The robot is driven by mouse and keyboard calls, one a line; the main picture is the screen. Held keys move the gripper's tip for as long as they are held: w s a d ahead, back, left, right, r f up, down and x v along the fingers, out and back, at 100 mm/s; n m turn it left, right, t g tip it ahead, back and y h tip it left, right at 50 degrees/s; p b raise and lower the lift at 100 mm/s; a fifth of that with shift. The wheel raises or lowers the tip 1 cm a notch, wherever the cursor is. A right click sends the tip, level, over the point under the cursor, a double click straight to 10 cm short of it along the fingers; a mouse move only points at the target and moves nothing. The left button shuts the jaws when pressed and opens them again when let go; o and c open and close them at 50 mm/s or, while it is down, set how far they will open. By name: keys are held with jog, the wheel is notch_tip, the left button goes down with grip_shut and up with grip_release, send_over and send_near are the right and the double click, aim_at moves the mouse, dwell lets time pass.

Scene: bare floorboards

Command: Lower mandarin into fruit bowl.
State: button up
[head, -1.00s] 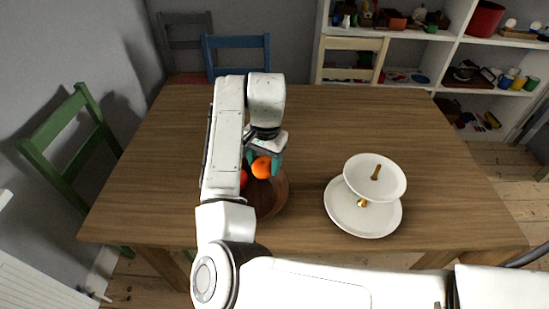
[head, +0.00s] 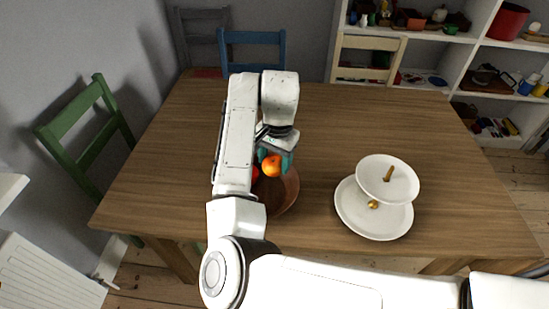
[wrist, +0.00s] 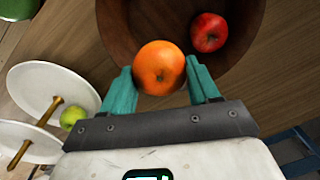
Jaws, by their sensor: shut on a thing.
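The mandarin (wrist: 159,66) is orange and sits between the teal fingers of my gripper (wrist: 162,90) in the wrist view. My gripper is shut on it. In the head view the mandarin (head: 272,165) shows at the fingertips, over the back part of the brown wooden fruit bowl (head: 284,195). In the wrist view the mandarin overlaps the rim of the bowl (wrist: 122,35); I cannot tell its exact height above it. A red apple (wrist: 208,33) lies inside the bowl. My arm hides the bowl's left side in the head view.
A white two-tier stand (head: 374,215) is on the table right of the bowl. A green apple (wrist: 72,118) shows by the stand in the wrist view. The wooden table (head: 340,125) is clear behind the bowl. Chairs stand around it, and shelves (head: 455,45) stand behind.

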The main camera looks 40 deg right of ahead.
aim_at(275, 171)
jog(key=shift+f+b, duration=0.95)
jog(key=shift+f, duration=1.45)
jog(key=shift+f+b, duration=1.3)
jog(key=shift+f, duration=1.45)
dwell(0.6)
jog(key=o, duration=1.2)
jog(key=shift+c, duration=0.2)
jog(key=r, duration=0.7)
jog(key=r+p, duration=0.1)
jog(key=r, duration=0.3)
jog(key=shift+s, duration=0.35)
jog(key=shift+f, duration=0.1)
